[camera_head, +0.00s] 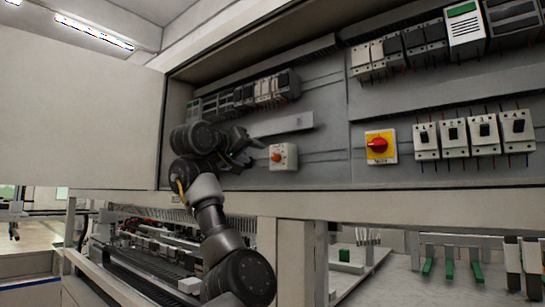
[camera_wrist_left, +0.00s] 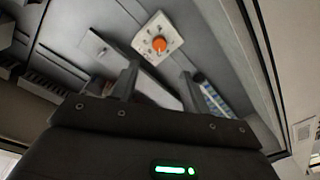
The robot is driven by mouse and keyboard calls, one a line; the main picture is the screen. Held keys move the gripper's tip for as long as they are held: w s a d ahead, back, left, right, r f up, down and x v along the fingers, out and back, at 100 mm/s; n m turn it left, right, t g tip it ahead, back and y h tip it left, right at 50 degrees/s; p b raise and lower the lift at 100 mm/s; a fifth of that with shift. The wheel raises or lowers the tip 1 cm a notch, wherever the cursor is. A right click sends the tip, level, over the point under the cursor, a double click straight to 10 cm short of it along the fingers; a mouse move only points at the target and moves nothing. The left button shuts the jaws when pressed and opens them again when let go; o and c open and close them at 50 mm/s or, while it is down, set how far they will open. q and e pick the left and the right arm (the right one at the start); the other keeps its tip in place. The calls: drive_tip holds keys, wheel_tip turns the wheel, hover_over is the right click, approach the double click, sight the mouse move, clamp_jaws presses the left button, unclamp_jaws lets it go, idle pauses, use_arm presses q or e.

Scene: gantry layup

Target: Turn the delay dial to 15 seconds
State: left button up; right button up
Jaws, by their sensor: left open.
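The delay dial is an orange knob (camera_head: 277,157) on a small pale square timer unit (camera_head: 290,152), mounted on the grey back panel of the open cabinet. In the left wrist view the orange knob (camera_wrist_left: 159,44) sits on its white face (camera_wrist_left: 171,36) with marks around it, too small to read. My left gripper (camera_head: 258,144) is just left of the unit in the head view, apart from it. In the wrist view its two fingers (camera_wrist_left: 158,78) are spread and empty, with the knob beyond the tips. My right gripper is not in view.
A red rotary switch on a yellow plate (camera_head: 380,146) and several white breakers (camera_head: 470,135) are to the right. A row of modules (camera_head: 245,94) is above my left gripper. The cabinet's lower edge (camera_head: 350,192) runs below.

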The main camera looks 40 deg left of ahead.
sight(275, 158)
use_arm(q)
drive_tip(key=w+p, duration=0.2)
drive_tip(key=w, duration=0.1)
drive_tip(key=w+p, duration=0.2)
drive_tip(key=w, duration=0.1)
drive_tip(key=w+p, duration=0.2)
drive_tip(key=w, duration=0.1)
drive_tip(key=shift+w+a, duration=0.25)
drive_tip(key=shift+a, duration=0.15)
drive_tip(key=shift+w+r+p, duration=0.1)
drive_tip(key=shift+w+p, duration=0.05)
drive_tip(key=shift+p, duration=0.25)
drive_tip(key=shift+w+d, duration=0.15)
drive_tip(key=shift+w, duration=0.15)
drive_tip(key=shift+f, duration=0.2)
drive_tip(key=shift+c, duration=1.4)
drive_tip(key=c, duration=0.7)
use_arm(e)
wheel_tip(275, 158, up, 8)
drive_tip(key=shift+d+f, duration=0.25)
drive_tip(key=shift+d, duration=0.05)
